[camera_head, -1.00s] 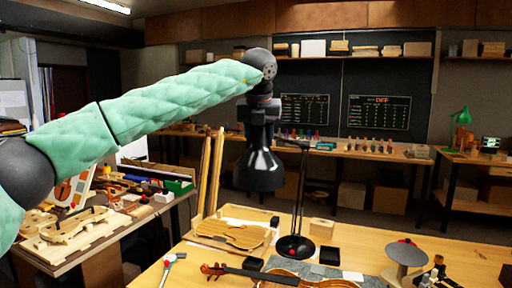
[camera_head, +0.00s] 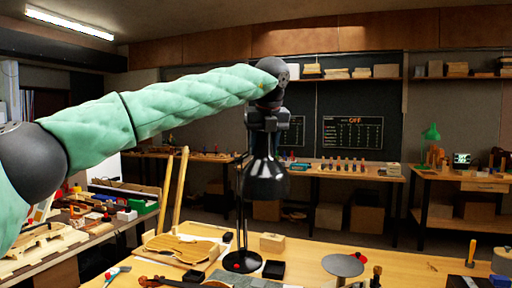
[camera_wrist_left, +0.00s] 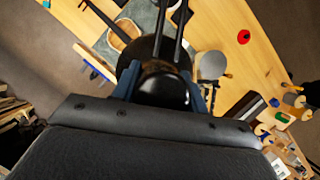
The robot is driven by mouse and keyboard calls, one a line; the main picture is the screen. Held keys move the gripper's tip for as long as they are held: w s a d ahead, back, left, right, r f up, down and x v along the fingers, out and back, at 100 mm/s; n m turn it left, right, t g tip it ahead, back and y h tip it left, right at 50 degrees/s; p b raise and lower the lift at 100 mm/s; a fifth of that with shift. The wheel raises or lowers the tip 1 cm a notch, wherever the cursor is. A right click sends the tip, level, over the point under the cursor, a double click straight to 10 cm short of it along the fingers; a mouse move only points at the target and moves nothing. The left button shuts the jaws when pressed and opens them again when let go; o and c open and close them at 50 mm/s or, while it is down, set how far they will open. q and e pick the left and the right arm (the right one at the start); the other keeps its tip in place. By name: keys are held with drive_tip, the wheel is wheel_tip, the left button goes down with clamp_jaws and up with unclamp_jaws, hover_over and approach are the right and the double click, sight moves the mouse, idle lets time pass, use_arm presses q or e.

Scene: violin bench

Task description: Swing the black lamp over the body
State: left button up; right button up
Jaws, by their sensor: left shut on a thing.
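The black lamp stands on the bench, with its round base (camera_head: 242,262) near the middle and its shade (camera_head: 266,182) to the right of the base, pointing down. My left gripper (camera_head: 266,120) is above the shade. In the left wrist view its fingers (camera_wrist_left: 164,88) are shut on the lamp's head, one on each side. The violin body (camera_head: 185,282) shows only partly at the bottom edge of the head view, left of the shade. In the left wrist view a brown violin part (camera_wrist_left: 122,36) lies on a grey mat. My right gripper is not in view.
A pale violin plate (camera_head: 180,247) lies left of the lamp base. A wooden block (camera_head: 272,242), a small black box (camera_head: 274,269) and a grey round disc (camera_head: 343,265) stand to the right. A side table (camera_head: 98,236) with parts is at left.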

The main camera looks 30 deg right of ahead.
use_arm(q)
drive_tip(key=shift+s+d+f, duration=0.1)
drive_tip(key=shift+d, duration=0.45)
drive_tip(key=o, duration=1.3)
drive_tip(key=shift+o, duration=0.2)
drive_tip(key=shift+s+a+r, duration=0.1)
drive_tip(key=shift+s+r, duration=0.1)
drive_tip(key=shift+r, duration=0.4)
drive_tip(key=b+v, duration=0.1)
drive_tip(key=v, duration=0.4)
drive_tip(key=shift+s+r, duration=0.3)
drive_tip(key=shift+r, duration=0.4)
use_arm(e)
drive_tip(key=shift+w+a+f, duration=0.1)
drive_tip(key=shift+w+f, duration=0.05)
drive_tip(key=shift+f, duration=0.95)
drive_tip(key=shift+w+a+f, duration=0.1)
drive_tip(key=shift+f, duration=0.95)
